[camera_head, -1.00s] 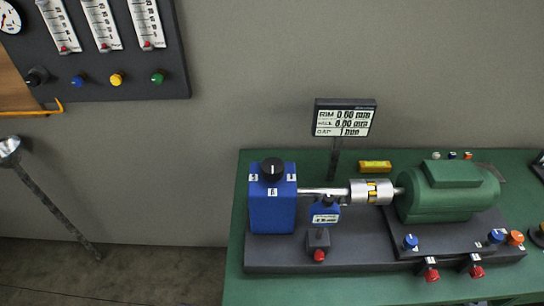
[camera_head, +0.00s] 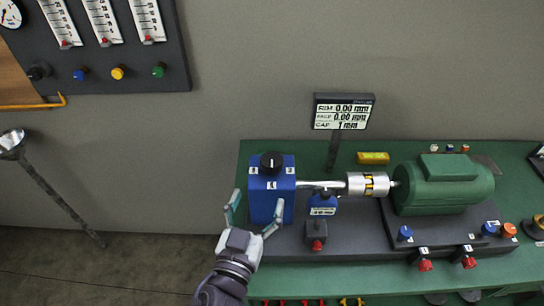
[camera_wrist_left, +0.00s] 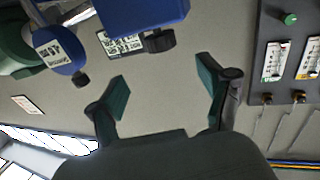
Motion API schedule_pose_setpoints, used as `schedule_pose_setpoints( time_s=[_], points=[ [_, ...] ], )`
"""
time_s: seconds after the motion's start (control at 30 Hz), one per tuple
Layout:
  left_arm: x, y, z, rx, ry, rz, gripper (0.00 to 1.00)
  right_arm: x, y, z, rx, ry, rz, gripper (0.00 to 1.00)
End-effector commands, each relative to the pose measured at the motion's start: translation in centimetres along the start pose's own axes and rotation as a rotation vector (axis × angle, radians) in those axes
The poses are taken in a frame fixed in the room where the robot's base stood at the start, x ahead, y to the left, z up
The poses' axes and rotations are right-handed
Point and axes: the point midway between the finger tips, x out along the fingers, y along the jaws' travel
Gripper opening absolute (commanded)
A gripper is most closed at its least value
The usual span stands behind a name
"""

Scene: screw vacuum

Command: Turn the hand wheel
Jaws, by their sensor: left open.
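The black round knob (camera_head: 271,162) with a white mark sits on top of the blue block (camera_head: 265,204) and looks like the hand wheel. It also shows in the left wrist view as a dark knob (camera_wrist_left: 158,41) on the blue body, just beyond the fingertips. My left gripper (camera_head: 258,198) is open and empty, with its fingers spread at the front left of the blue block. In the head view its fingertips are below the knob and apart from it; the right finger overlaps the block's front. In the wrist view the open fingers (camera_wrist_left: 163,70) point toward the knob. My right gripper is not in view.
The block stands on a dark base on a green bench (camera_head: 440,285). A shaft and silver coupling (camera_head: 366,185) lead to a green motor (camera_head: 440,184). A display (camera_head: 342,112) stands behind. A blue gauge (camera_head: 322,204) is right of the block.

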Motion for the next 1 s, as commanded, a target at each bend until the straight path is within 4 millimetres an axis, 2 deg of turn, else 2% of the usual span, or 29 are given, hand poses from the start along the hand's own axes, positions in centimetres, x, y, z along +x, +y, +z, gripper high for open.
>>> schedule_pose_setpoints(
  time_s=[0.07, 0.3, 0.5, 0.7, 1.0],
  points=[
    [1.6, -0.1, -0.6, 0.005, 0.003, -0.003, 0.79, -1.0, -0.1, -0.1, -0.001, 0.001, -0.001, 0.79],
    [6.9, -0.2, -0.5, 0.004, -0.001, -0.004, 0.79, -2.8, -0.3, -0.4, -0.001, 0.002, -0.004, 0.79],
    [10.3, -0.2, -0.2, 0.003, -0.002, -0.004, 0.79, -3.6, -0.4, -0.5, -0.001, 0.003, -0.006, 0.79],
    [11.9, -0.2, -0.1, 0.001, -0.003, -0.005, 0.79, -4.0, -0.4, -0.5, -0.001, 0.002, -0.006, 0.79],
    [12.2, -0.2, 0.1, 0.001, -0.003, -0.005, 0.79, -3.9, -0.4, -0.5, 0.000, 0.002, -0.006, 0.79]
  ],
)
